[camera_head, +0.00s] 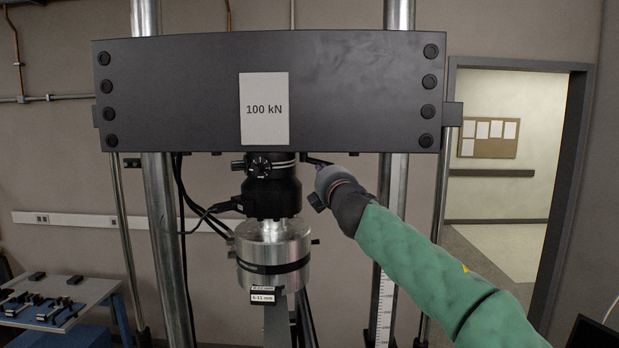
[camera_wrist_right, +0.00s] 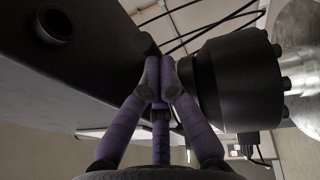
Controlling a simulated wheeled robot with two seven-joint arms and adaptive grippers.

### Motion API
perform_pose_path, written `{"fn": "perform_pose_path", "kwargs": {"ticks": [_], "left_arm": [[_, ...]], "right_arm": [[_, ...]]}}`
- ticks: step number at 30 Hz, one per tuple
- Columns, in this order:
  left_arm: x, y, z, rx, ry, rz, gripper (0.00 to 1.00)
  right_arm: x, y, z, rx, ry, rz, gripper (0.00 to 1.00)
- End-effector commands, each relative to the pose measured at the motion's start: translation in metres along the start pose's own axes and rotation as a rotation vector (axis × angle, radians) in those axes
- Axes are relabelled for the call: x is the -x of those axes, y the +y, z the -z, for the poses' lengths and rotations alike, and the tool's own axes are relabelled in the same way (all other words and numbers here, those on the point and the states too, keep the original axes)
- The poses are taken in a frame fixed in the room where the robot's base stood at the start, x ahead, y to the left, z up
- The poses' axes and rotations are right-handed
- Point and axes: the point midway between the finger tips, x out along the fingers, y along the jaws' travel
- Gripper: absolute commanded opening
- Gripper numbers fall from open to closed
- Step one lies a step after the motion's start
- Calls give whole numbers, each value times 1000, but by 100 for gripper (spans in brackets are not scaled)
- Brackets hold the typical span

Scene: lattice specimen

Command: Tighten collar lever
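The black collar (camera_head: 272,164) sits under the crosshead, above a black cylinder (camera_head: 272,192). A short dark lever (camera_head: 316,160) sticks out from the collar's right side. My right gripper (camera_head: 321,178) is at this lever, coming from the lower right. In the right wrist view its purple fingers (camera_wrist_right: 160,66) are drawn together, their tips against or just in front of a dark part (camera_wrist_right: 145,44). I cannot see whether the lever lies between the tips. A large black cylinder (camera_wrist_right: 232,80) stands right beside the fingers. My left gripper is out of view.
The wide black crosshead (camera_head: 350,90) with a "100 kN" label hangs just above the gripper. Steel columns (camera_head: 160,230) flank the fixture. A metal cylinder (camera_head: 273,250) is below the collar. Black cables (camera_head: 195,215) run at its left. A side table (camera_head: 95,288) holds small parts.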

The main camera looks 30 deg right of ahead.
Motion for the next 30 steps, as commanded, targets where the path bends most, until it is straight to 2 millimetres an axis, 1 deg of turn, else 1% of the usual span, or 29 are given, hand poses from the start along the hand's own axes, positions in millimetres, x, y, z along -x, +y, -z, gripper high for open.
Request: {"fn": "perform_pose_path", "kwargs": {"ticks": [6,13,30], "left_arm": [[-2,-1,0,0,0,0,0],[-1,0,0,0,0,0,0],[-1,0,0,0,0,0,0]], "right_arm": [[-5,-2,-9,0,-3,0,0],[-10,-3,-14,0,-2,0,0],[-14,-4,-18,0,-1,1,0]]}}
